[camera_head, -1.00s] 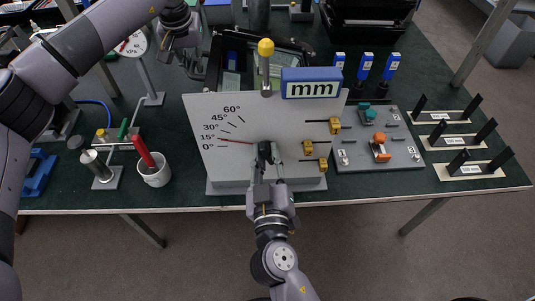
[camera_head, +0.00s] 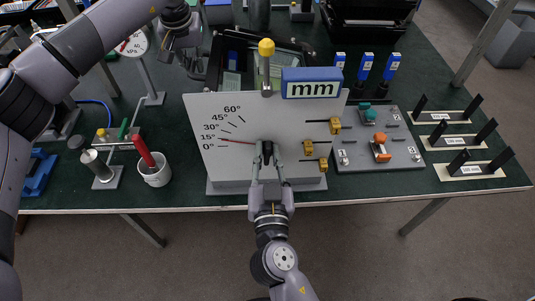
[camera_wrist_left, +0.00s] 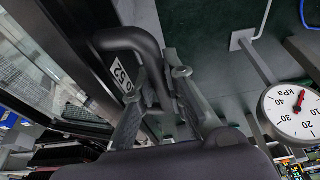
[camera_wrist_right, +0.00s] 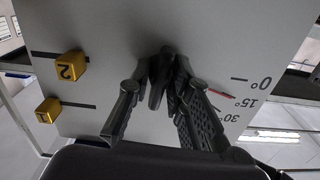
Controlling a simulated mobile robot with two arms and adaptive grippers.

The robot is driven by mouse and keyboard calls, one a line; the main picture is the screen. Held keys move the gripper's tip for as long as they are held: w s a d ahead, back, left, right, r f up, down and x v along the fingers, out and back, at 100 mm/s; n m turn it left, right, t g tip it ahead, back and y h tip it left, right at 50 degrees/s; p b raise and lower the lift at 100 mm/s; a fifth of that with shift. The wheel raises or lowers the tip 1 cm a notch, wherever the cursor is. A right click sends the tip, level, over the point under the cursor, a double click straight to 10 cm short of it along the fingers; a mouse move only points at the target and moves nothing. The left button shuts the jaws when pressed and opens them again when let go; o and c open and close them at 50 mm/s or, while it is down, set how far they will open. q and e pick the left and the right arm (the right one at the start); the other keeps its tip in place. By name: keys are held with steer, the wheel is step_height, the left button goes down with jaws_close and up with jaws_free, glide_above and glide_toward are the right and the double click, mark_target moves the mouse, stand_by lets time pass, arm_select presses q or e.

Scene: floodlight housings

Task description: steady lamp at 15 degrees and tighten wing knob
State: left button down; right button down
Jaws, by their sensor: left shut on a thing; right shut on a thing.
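The lamp (camera_head: 214,62), a dark floodlight housing, stands behind the upright grey scale panel (camera_head: 230,165). My left gripper (camera_head: 194,70) is shut on its dark curved handle (camera_wrist_left: 125,38), seen in the left wrist view between the fingers. The red pointer (camera_head: 236,141) on the panel lies at about the 15 mark; it also shows beside the 15° label in the right wrist view (camera_wrist_right: 222,94). My right gripper (camera_head: 268,152) is shut on the black wing knob (camera_wrist_right: 160,80) at the panel's front, its fingers on either side. The fingers partly hide the knob.
Yellow numbered sliders (camera_head: 334,125) sit on the panel's right. A yellow-topped post (camera_head: 266,48) and blue mm block (camera_head: 311,83) stand at its top. A white cup with a red tool (camera_head: 156,177) and a dial gauge (camera_head: 132,44) are left. A grey fixture plate (camera_head: 400,160) is right.

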steer(key=shift+f, duration=0.15)
steer(key=c, duration=1.5)
jaws_free()
steer(key=shift+o, duration=0.2)
steer(key=s, duration=1.2)
